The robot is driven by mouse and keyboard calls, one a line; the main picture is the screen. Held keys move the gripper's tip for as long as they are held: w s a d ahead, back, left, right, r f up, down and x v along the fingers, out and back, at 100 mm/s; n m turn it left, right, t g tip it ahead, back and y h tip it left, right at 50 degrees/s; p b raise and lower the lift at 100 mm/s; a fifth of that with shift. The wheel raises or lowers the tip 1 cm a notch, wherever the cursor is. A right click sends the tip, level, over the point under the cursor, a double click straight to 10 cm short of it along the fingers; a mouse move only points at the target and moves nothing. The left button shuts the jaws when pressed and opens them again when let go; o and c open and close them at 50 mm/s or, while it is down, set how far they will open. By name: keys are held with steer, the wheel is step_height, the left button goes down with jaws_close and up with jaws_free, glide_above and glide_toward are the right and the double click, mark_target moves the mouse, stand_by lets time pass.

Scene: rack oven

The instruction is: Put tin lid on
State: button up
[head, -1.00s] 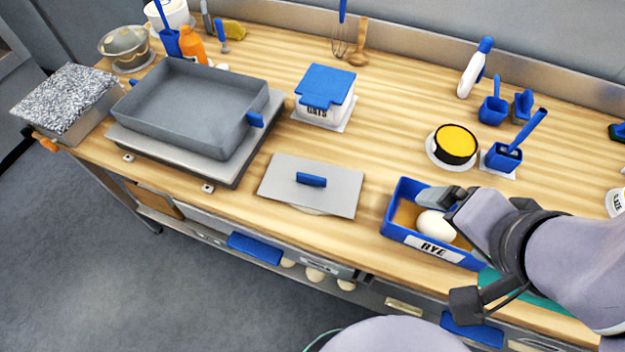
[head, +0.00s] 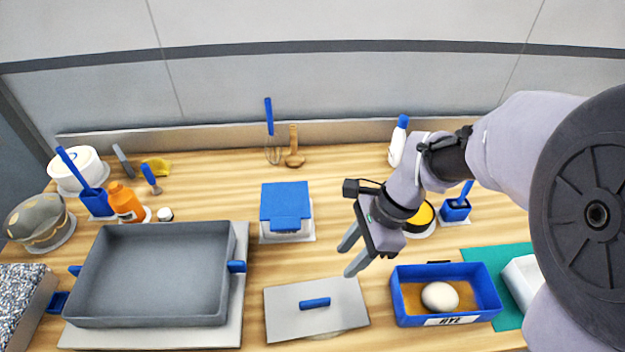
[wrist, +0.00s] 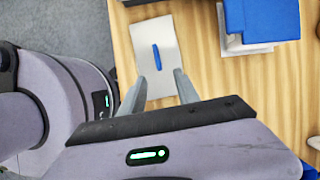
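The tin lid (head: 290,320), a flat grey plate with a blue bar handle (head: 315,303), lies on the counter in front of my gripper. The blue tin (head: 492,304), labelled RYE, stands open to its right with a pale round dough ball (head: 440,296) inside. My gripper (head: 348,257) is open and empty, above the counter behind and to the right of the lid. In the wrist view the lid (wrist: 165,75) and its handle (wrist: 156,57) show beyond the two spread fingers (wrist: 159,80).
A large grey pan (head: 155,322) stands on the left. A box with a blue lid (head: 285,203) is behind the grey lid. A green mat (head: 480,255) lies right of the tin. Bare wood shows between the pan and the tin, around the lid.

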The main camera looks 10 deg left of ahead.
steer(key=b, duration=0.5)
glide_above(316, 301)
steer(key=w+d, duration=0.2)
steer(key=d, duration=0.1)
steer(key=f, duration=1)
steer(key=shift+s+a+f, duration=0.15)
steer(key=shift+s+f, duration=0.05)
steer(key=shift+f, duration=0.15)
steer(key=b+x, duration=0.1)
steer(key=x, duration=0.1)
steer(key=b+x, duration=0.1)
steer(key=x, duration=0.1)
steer(key=b+x, duration=0.1)
steer(key=x, duration=0.1)
steer(key=shift+s+a+r, duration=0.15)
steer(key=shift+s, duration=0.2)
steer(key=shift+r, duration=0.15)
steer(key=shift+c, duration=1.1)
jaws_close()
